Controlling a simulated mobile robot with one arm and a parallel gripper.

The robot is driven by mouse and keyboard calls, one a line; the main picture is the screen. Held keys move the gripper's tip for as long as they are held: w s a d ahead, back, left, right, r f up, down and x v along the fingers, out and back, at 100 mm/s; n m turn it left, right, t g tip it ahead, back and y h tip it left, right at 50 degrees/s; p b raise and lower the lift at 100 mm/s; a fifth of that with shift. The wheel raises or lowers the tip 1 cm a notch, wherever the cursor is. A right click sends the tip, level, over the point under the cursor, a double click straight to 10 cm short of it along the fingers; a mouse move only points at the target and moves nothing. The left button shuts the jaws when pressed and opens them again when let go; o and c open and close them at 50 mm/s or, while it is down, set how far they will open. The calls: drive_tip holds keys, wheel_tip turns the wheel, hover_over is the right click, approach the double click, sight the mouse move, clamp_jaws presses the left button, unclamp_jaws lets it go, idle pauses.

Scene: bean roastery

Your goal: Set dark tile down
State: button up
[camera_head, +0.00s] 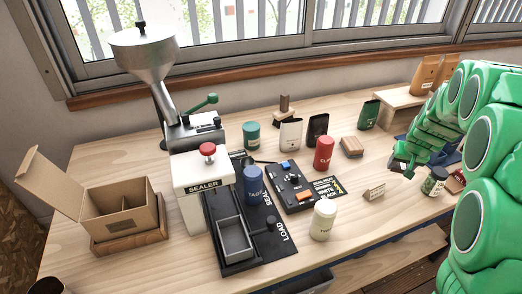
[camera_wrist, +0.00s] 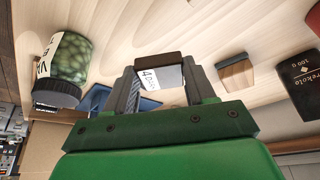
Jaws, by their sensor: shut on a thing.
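The dark tile (camera_wrist: 172,58) sits between the two fingers of my gripper (camera_wrist: 163,88) in the wrist view. It has a dark brown edge and a white face with printed text, only partly readable. My gripper is shut on it.
The jar also shows at left in the wrist view (camera_wrist: 66,62). A wooden block (camera_head: 350,147) and a red canister (camera_head: 323,153) stand left of my gripper. A blue tray (camera_wrist: 98,99) lies near the jar. The sealer (camera_head: 203,180) and open carton (camera_head: 120,214) are far left.

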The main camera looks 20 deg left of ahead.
drive_tip(key=w+a+r+n+y, duration=0.1)
drive_tip(key=w+a+r+n, duration=0.2)
drive_tip(key=a, duration=0.8)
drive_tip(key=w+a+r+n, duration=0.15)
drive_tip(key=a+r, duration=0.35)
drive_tip(key=a, duration=0.5)
drive_tip(key=w+a+r+n+y, duration=0.1)
drive_tip(key=w+a+r, duration=0.35)
drive_tip(key=a, duration=0.65)
drive_tip(key=s+a+r+n+g+y, duration=0.1)
drive_tip(key=s+a+r+n, duration=0.15)
drive_tip(key=s+a, duration=0.5)
drive_tip(key=s+a+r+n+g, duration=0.15)
drive_tip(key=s+a+r, duration=0.3)
drive_tip(key=a, duration=0.65)
drive_tip(key=s+a+r+n+y, duration=0.1)
drive_tip(key=s+a+r+n, duration=0.15)
drive_tip(key=s+a, duration=0.55)
drive_tip(key=f, duration=1.8)
drive_tip(key=w+a+f, duration=0.1)
drive_tip(key=f, duration=0.8)
drive_tip(key=shift+f+h, duration=0.3)
drive_tip(key=shift+f, duration=0.15)
drive_tip(key=o, duration=1.2)
drive_tip(key=shift+c, duration=0.2)
